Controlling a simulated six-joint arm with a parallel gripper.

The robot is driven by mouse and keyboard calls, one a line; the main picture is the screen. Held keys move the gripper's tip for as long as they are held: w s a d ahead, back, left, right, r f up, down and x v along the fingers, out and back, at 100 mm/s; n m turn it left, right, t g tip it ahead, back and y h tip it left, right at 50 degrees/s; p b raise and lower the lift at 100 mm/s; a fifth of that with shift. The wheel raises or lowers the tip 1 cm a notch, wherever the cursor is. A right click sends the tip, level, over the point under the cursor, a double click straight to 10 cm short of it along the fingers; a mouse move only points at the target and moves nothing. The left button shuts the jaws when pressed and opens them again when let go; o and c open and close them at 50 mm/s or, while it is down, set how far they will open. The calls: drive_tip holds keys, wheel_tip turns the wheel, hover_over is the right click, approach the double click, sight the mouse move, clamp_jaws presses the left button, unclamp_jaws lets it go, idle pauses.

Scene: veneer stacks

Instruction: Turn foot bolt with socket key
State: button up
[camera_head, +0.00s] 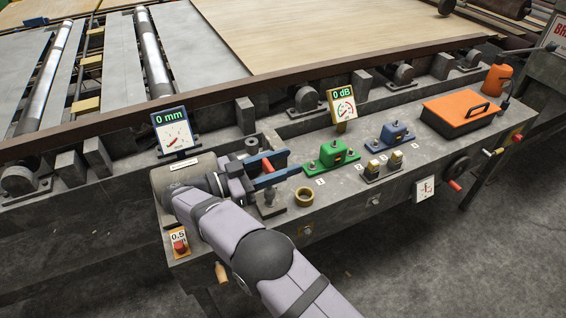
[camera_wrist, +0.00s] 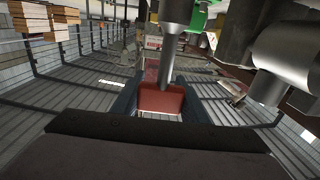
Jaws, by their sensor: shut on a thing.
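My gripper (camera_head: 270,171) is over the left part of the grey machine bench, its blue fingers shut on a red handle (camera_head: 267,165). In the wrist view the red handle (camera_wrist: 153,102) sits between both blue fingers of my gripper (camera_wrist: 160,108). A grey metal shaft (camera_wrist: 172,45) stands out against the red piece there; this looks like the socket key. In the head view a small upright metal bolt-like post (camera_head: 269,197) stands on the bench just below the fingers. I cannot tell whether the key is seated on a bolt.
A gauge reading 0 mm (camera_head: 172,130) stands left of my gripper, and a 0 dB gauge (camera_head: 343,103) stands right. A brass ring (camera_head: 304,197), a green unit (camera_head: 332,154), a blue unit (camera_head: 396,135) and an orange box (camera_head: 463,112) lie to the right. A red button (camera_head: 180,246) is at the front left.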

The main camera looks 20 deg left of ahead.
wheel_tip(320, 180, up, 5)
drive_tip(key=p, duration=0.3)
drive_tip(key=shift+r+p, duration=0.1)
drive_tip(key=shift+p, duration=0.2)
idle(0.4)
